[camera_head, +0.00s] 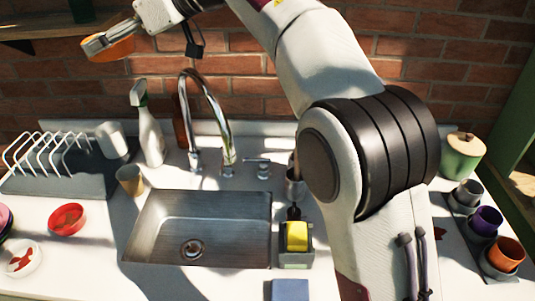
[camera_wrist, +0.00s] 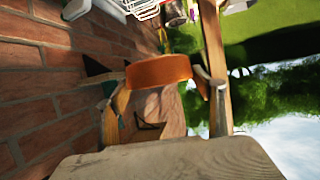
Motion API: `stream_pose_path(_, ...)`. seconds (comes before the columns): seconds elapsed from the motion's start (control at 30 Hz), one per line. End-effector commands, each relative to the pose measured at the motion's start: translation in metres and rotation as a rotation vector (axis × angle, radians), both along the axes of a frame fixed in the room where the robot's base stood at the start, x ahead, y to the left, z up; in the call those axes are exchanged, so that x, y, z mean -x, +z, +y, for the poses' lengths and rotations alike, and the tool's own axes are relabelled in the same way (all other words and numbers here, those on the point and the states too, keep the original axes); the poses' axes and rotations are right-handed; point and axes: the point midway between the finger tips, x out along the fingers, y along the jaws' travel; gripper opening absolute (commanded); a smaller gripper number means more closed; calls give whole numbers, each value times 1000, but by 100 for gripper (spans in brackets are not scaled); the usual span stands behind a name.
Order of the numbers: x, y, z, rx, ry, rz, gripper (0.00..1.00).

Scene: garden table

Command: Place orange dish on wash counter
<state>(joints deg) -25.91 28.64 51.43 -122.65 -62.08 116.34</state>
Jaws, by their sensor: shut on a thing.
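My gripper (camera_head: 95,44) is at the upper left of the head view, raised high above the counter in front of the brick wall. It is shut on the orange dish (camera_head: 114,49). In the wrist view the orange dish (camera_wrist: 158,71) sits between the two fingers, seen from the side as a curved band. Its inside is hidden in both views. The wash counter (camera_head: 98,248) is the white surface around the metal sink (camera_head: 155,225), well below the dish.
On the counter's left stand a dish rack (camera_head: 60,178), a red bowl (camera_head: 67,219) and a stained white dish (camera_head: 21,260). A spray bottle (camera_head: 149,138) and faucet (camera_head: 224,125) rise behind the sink. A wooden shelf (camera_head: 50,28) is at upper left. Cups (camera_head: 505,254) stand at right.

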Motion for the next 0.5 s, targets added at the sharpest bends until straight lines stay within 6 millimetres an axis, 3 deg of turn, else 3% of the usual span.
stream_pose_path(0.1, -26, 1, -33, -1, -43, 0, 44)
stream_pose_path(0.5, -91, 1, -141, -1, -168, 1, 44)
